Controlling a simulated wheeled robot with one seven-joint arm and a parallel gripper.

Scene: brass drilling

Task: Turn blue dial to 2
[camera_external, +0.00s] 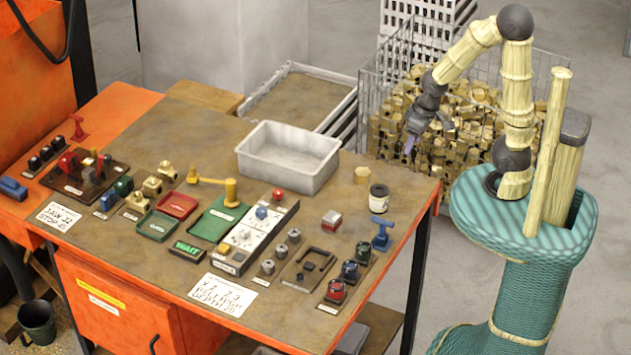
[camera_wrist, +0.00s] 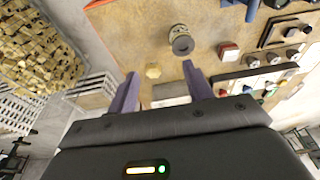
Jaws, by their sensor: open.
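The blue dial (camera_external: 261,212) sits on a long pale control panel (camera_external: 240,240) on the workbench, just in front of a red knob (camera_external: 277,195). Its pointer and any numerals are too small to read. The panel also shows at the right of the wrist view, where I cannot make out the dial surely. My gripper (camera_external: 409,146) is up in the air beyond the bench's right edge, well away from the dial. In the wrist view my gripper (camera_wrist: 160,85) has its two purple fingers apart, with nothing between them.
A grey bin (camera_external: 289,158) stands at the back of the workbench. A wire cage of brass pieces (camera_external: 470,110) stands behind the bench, near my arm.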

